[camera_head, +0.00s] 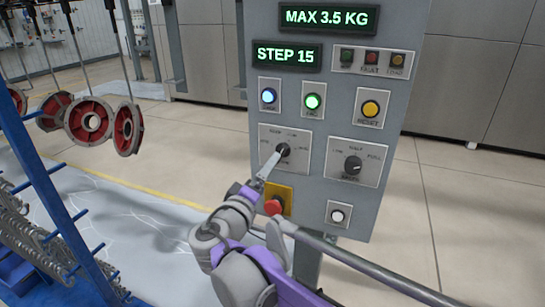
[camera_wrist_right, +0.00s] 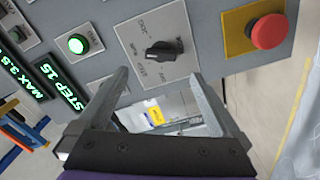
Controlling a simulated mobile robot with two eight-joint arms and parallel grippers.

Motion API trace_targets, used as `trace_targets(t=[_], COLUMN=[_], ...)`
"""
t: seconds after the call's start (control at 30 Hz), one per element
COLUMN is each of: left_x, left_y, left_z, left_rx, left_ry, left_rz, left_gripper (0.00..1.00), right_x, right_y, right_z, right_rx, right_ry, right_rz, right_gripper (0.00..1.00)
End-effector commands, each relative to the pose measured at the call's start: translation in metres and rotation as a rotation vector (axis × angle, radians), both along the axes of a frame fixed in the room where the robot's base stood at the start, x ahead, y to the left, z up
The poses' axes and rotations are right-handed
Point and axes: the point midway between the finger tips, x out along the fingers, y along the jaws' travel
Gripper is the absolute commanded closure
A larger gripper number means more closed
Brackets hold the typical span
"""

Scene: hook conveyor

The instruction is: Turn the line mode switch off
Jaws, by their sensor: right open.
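The mode switch (camera_head: 285,149) is a black rotary knob on a pale plate at the left of the grey control panel. In the right wrist view the knob (camera_wrist_right: 162,52) shows clearly, its grip lying roughly across the picture, with small blurred labels around it. My right gripper (camera_head: 270,165) is at the lower left of the knob in the head view and hides part of the plate. In its wrist view the gripper (camera_wrist_right: 161,76) is open and empty, its fingertips just short of the knob, one on either side. Contact is not visible. My left gripper is out of view.
A red emergency button (camera_head: 273,206) on a yellow plate sits just below the switch. A second knob (camera_head: 352,165) is to the right. Lit blue (camera_head: 268,96) and green (camera_head: 312,101) buttons are above.

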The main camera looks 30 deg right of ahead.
Motion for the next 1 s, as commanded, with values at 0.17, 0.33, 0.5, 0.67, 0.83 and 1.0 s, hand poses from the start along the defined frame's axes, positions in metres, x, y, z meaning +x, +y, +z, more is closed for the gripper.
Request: trace_targets(t=[0.17,0.33,0.5,0.67,0.83,1.0], left_x=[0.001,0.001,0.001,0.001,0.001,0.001], left_y=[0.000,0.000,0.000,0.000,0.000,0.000], left_z=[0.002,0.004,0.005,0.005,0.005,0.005], left_rx=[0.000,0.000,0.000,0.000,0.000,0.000], left_ry=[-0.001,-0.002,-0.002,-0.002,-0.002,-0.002], left_rz=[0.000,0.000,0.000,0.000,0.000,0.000], left_gripper=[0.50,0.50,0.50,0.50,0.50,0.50], right_x=[0.022,0.042,0.053,0.057,0.057,0.057], right_y=[-0.029,-0.051,-0.064,-0.068,-0.068,-0.068], right_z=[0.000,0.000,0.000,0.000,0.000,0.000], right_rx=[0.000,0.001,0.002,0.002,0.002,0.002], right_ry=[0.000,0.001,0.001,0.002,0.001,0.001], right_rz=[-0.005,-0.004,-0.002,-0.001,0.000,0.000], right_gripper=[0.00,0.00,0.00,0.00,0.00,0.23])
